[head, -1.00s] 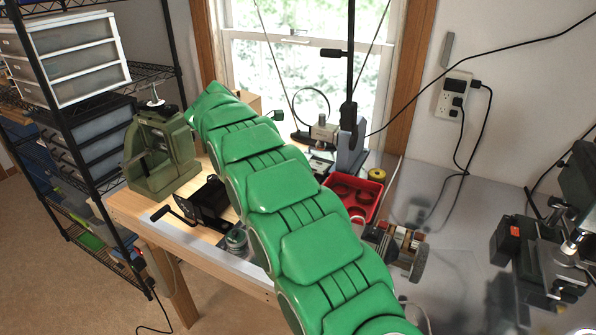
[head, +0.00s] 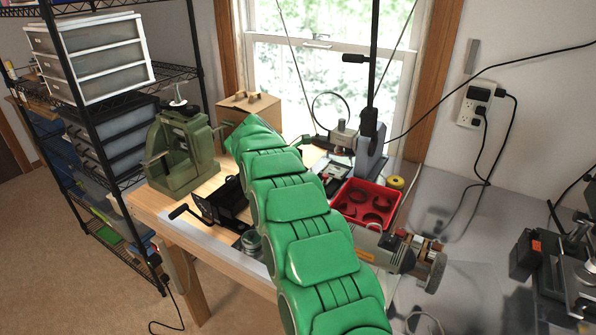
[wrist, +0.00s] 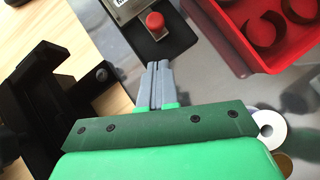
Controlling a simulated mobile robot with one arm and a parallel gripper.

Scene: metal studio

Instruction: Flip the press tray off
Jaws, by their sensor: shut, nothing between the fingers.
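My gripper (wrist: 158,68) shows in the wrist view with its grey fingers together and nothing between them. Its tips point toward a dark plate (wrist: 150,46) bearing a round red knob (wrist: 155,20). The tips are close to the plate's lower edge; I cannot tell whether they touch it. In the head view my green arm reaches over the bench and hides the gripper. A green press (head: 182,158) stands at the bench's left end. I cannot tell for sure which part is the press tray.
A red tray (head: 347,190) with dark rings lies right of my arm; it also shows in the wrist view (wrist: 240,60). A black cranked device (head: 228,205) stands left of my arm. A cardboard box (head: 262,107) is behind. A small motor machine (head: 375,248) sits at right.

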